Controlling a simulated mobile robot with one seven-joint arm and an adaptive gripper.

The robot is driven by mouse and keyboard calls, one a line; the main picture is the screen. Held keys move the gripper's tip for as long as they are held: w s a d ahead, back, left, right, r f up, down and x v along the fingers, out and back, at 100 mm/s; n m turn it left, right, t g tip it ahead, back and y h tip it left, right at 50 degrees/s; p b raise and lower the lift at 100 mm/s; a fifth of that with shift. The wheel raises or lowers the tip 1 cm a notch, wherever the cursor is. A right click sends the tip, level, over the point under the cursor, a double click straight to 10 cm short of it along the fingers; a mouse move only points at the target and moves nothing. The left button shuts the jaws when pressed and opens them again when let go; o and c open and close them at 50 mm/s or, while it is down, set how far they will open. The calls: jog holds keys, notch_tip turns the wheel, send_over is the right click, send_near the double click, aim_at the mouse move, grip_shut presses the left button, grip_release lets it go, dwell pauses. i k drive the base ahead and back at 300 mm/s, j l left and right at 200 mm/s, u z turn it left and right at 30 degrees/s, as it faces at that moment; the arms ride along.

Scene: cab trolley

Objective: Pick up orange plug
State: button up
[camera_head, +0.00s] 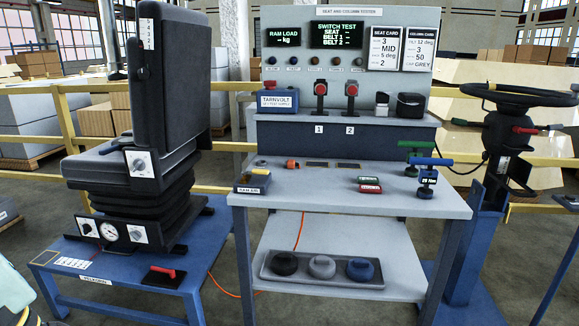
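A small orange piece (292,165), which looks like the orange plug, lies on the upper left part of the grey bench top (320,200). It is small in this view, and its exact shape is hard to tell. An orange cable (301,228) hangs below the bench top and also shows on the floor to the left; whether it joins the orange piece cannot be seen. My gripper is not in view.
Red and green blocks (370,185) and blue- and green-handled tools (428,178) stand right. The tester panel (345,50) rises behind. A black seat (165,85) stands left, a steering wheel (520,95) right.

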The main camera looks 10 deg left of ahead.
aim_at(290, 164)
jog(key=i+z, duration=0.2)
jog(key=i, duration=0.8)
jog(key=i+j+z, duration=0.1)
jog(key=i+z, duration=0.15)
jog(key=i, duration=0.7)
